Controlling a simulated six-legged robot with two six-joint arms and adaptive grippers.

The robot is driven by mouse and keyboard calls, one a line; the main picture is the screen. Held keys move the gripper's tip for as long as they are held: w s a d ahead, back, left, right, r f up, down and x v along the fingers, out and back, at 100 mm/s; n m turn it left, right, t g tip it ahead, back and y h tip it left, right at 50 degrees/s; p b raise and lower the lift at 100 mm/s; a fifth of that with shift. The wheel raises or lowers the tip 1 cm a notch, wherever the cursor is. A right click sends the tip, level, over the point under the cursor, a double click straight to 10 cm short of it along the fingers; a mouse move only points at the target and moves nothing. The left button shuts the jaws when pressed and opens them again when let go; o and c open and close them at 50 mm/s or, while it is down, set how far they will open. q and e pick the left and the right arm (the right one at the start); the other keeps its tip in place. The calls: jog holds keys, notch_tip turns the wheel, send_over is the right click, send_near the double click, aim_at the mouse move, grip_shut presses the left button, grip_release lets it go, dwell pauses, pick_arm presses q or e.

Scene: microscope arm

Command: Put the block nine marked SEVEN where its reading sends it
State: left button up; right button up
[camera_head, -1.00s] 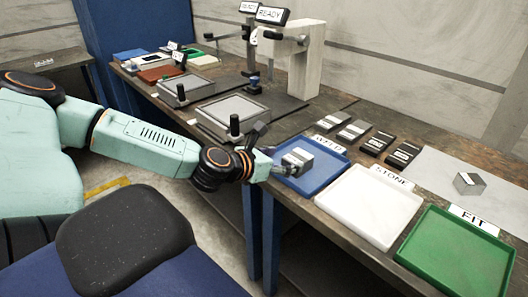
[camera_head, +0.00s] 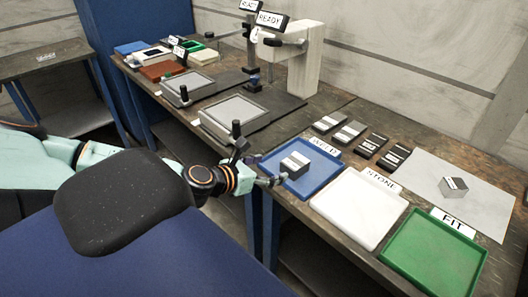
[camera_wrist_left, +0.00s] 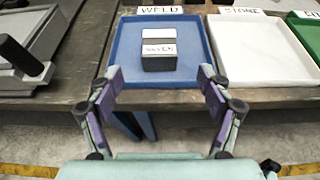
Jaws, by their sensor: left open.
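My left gripper (camera_head: 262,172) is at the tray's left edge, apart from the block. In the left wrist view my left gripper (camera_wrist_left: 160,82) is open and empty, its fingers short of the block. Another grey block (camera_head: 454,187) with a label lies on the pale sheet at the right. My right gripper is not in view.
The white STONE tray (camera_head: 345,212) and the green FIT tray (camera_head: 432,255) stand empty to the right. Several dark labelled pieces (camera_head: 368,145) lie behind the trays. A microscope stand (camera_head: 292,62) with a READY sign and two grey trays (camera_head: 234,117) stand further left.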

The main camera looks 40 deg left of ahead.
aim_at(295, 166)
pick_arm(q)
jog(key=shift+s+r+p, duration=0.25)
jog(key=shift+s+p, duration=0.4)
jog(key=shift+p, duration=0.05)
jog(key=b+x, duration=0.5)
jog(key=b, duration=0.4)
jog(key=shift+w+f, duration=0.15)
jog(key=shift+f, duration=0.05)
jog(key=shift+w+b, duration=0.25)
jog(key=shift+b, duration=0.15)
jog(key=shift+r, duration=0.1)
dwell(0.4)
